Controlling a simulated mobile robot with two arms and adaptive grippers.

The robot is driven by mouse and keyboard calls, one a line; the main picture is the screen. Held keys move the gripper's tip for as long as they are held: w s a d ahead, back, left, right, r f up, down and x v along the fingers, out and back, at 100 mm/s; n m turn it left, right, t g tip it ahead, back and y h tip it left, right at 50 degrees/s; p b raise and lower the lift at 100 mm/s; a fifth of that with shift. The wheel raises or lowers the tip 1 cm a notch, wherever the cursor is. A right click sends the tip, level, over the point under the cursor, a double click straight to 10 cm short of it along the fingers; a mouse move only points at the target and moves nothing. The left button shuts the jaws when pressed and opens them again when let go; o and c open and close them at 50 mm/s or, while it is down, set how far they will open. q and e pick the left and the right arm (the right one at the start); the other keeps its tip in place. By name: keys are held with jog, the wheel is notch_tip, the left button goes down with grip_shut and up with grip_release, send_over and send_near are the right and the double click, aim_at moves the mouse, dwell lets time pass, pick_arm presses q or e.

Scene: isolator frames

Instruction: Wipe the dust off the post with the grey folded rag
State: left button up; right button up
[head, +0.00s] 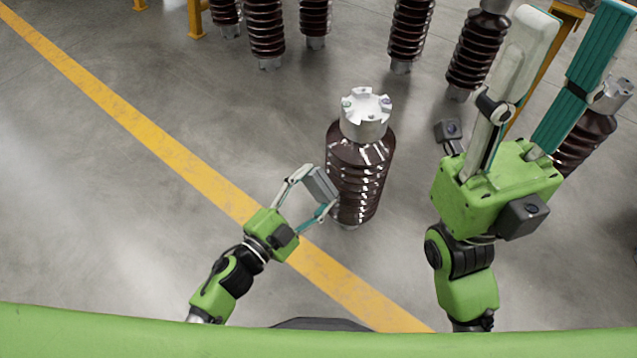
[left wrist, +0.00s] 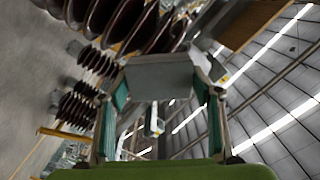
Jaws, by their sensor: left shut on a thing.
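The post (head: 360,165) is a dark brown ribbed insulator with a silver metal cap, upright on the floor in the middle of the head view. Pale patches show on its ribs; I cannot tell dust from glare. My left gripper (head: 318,189) is shut on the grey folded rag (head: 321,182), at the post's left side. The rag appears against or very close to the ribs; contact is unclear. In the left wrist view the rag (left wrist: 160,78) spans the two fingers, with dark ribs (left wrist: 125,22) beyond it. My right gripper (head: 575,15) is open and empty, raised at the right.
Several similar brown insulators (head: 265,35) stand at the back, and another (head: 585,140) is at the right behind my right gripper. Yellow frames (head: 196,18) stand at the back. A yellow floor line (head: 130,115) runs diagonally. The floor left of the post is clear.

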pick_arm(q)
jog(key=shift+p+v, duration=0.35)
jog(key=shift+v, duration=1.15)
